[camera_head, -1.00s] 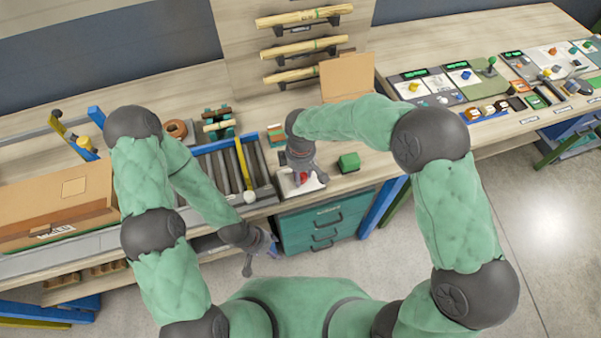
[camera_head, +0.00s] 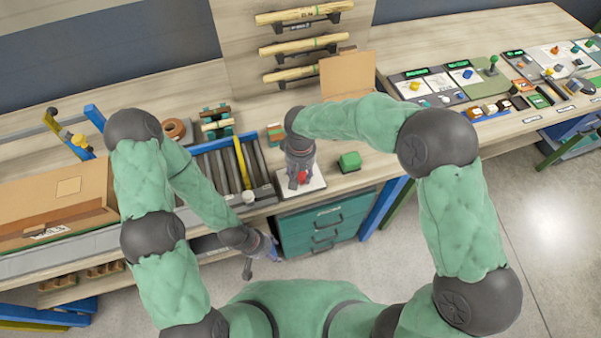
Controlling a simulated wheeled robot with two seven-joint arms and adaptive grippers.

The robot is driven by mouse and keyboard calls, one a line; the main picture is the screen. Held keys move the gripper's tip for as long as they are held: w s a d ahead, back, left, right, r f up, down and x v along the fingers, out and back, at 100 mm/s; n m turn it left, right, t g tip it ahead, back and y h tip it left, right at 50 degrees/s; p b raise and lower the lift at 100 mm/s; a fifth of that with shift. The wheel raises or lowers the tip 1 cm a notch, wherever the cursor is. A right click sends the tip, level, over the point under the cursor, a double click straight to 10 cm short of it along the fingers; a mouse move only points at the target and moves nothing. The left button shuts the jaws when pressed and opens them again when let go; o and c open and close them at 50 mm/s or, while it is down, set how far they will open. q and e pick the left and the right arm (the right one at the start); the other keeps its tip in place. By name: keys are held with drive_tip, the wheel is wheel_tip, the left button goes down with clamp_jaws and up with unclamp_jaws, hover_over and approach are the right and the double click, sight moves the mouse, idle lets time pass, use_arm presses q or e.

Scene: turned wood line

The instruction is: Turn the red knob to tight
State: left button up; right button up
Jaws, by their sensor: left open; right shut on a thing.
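The red knob (camera_head: 303,177) sits on a white plate (camera_head: 313,185) at the front edge of the bench, partly hidden by my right gripper. My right gripper (camera_head: 299,181) points down over the plate and is shut on the knob. Its fingertips are small in the picture, and any tight mark on the plate cannot be made out. My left gripper (camera_head: 262,262) is open and empty, low in front of the bench, left of the teal drawers.
A roller conveyor with a yellow bar (camera_head: 242,160) lies to the left. Teal drawers (camera_head: 322,226) are below. A cardboard box (camera_head: 60,200) is far left, control panels (camera_head: 430,86) far right.

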sight(301, 174)
drive_tip(key=shift+s+f+m, duration=0.15)
drive_tip(key=shift+m, duration=0.75)
drive_tip(key=o, duration=1.2)
drive_tip(key=shift+c, duration=0.2)
drive_tip(key=shift+r, duration=0.3)
wheel_tip(301, 174, up, 12)
drive_tip(key=shift+f, duration=0.2)
